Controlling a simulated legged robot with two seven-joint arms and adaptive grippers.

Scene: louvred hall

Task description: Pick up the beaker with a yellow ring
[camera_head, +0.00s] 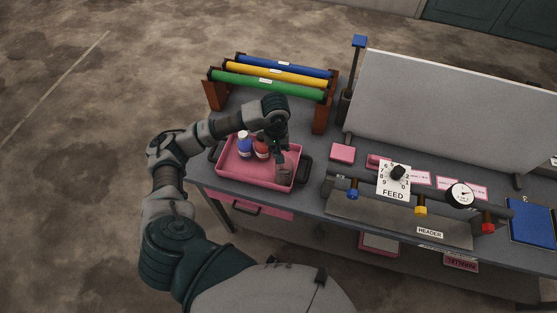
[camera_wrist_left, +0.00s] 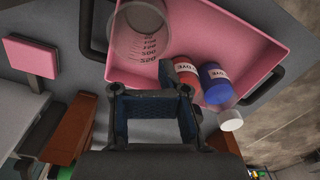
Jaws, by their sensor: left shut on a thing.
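A clear beaker with dark volume marks (camera_head: 284,169) stands at the right end of a pink tray (camera_head: 238,178). It also shows at the top of the left wrist view (camera_wrist_left: 140,42). I cannot make out a yellow ring on it. I cannot tell just how the fingers sit on the glass. My right gripper is in neither view.
A blue bottle (camera_head: 244,148) and a red bottle (camera_head: 262,149) stand in the tray left of the beaker. A rack of coloured rolls (camera_head: 270,77) is behind. A pink block (camera_head: 342,153) and a feed dial panel (camera_head: 393,181) are to the right.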

